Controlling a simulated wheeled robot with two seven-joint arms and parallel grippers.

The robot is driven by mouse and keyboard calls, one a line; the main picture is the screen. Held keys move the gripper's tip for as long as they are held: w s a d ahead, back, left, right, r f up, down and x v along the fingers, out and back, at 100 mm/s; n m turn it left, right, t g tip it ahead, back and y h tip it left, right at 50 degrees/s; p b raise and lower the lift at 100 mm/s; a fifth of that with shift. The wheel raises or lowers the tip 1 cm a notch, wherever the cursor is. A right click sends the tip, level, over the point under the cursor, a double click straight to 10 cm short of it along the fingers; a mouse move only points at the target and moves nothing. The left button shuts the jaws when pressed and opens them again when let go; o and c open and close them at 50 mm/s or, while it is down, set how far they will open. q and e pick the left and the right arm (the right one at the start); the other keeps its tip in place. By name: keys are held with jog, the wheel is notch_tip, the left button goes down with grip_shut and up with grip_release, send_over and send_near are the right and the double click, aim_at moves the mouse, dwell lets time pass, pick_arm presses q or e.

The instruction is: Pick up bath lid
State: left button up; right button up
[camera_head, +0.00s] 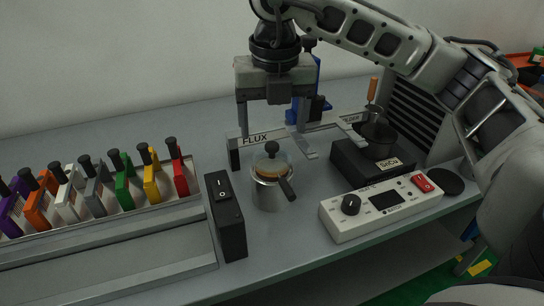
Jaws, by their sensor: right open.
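A small metal pot (270,194) with a dark side handle stands on the grey bench near the middle. A lid with a round black knob (272,148) sits on top of it, with a tan ring showing at the rim. I take this to be the bath lid. My right gripper (273,128) points down just above the knob, its fingers apart on either side and nothing between them. I cannot tell how far above the knob the fingertips are. My left gripper is not in view.
A "FLUX" bar (255,139) stands close behind the pot. A black switch box (228,220) is on its left. A white control box (380,207), black SnCu block (370,163) and black disc (447,181) are right. A rack (110,231) with several coloured holders is left.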

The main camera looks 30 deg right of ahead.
aim_at(272, 144)
notch_tip(272, 144, down, 5)
jog(key=shift+w+f, duration=0.1)
jog(key=shift+w, duration=0.05)
jog(key=c, duration=0.7)
